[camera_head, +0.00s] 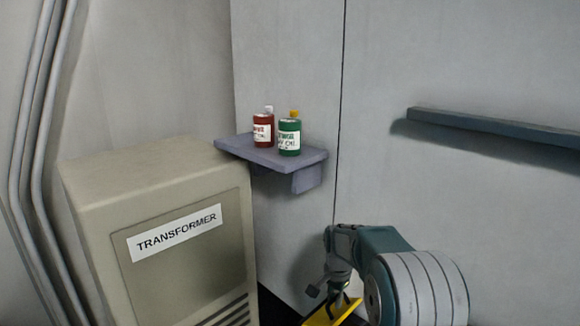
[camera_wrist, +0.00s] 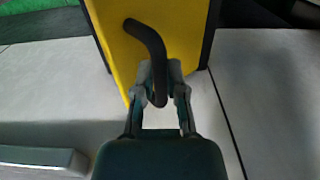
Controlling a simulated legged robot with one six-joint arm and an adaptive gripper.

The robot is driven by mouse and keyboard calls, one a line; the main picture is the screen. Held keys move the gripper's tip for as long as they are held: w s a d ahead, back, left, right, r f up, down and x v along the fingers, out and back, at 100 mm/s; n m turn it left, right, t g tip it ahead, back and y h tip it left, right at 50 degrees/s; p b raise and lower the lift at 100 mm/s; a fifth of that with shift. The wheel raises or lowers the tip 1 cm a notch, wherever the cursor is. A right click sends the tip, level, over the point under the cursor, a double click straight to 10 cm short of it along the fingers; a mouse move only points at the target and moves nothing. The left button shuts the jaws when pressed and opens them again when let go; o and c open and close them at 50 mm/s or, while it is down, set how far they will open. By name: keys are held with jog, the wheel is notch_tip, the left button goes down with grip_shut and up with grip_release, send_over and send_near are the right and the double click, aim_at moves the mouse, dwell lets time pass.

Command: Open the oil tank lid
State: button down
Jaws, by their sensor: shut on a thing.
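The lid (camera_wrist: 187,22) is a yellow panel with dark edges, and a bent black handle (camera_wrist: 146,35) stands out from it in the wrist view. My gripper (camera_wrist: 160,88) has its fingers on either side of the handle's free end and is shut on it. In the head view, part of the yellow lid (camera_head: 322,314) shows at the bottom edge, beside my arm. The fingers are hard to make out there. The tank under the lid is not clearly visible, so I cannot tell how far the lid is raised.
A beige transformer cabinet (camera_head: 150,190) stands at the left in the head view. A small wall shelf (camera_head: 300,160) holds a red bottle (camera_head: 263,131) and a green bottle (camera_head: 289,137). A dark ledge (camera_head: 490,128) runs along the wall at right.

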aim_at(325, 311)
jog(key=shift+w+a+r, duration=0.1)
jog(key=shift+w+a, duration=0.05)
jog(key=shift+w+a+r, duration=0.5)
jog(key=shift+w+a, duration=0.3)
dwell(0.3)
jog(key=shift+w+a+r, duration=0.2)
jog(key=shift+w+a, duration=0.7)
jog(key=shift+w+a+f, duration=0.1)
jog(key=shift+w+a, duration=0.85)
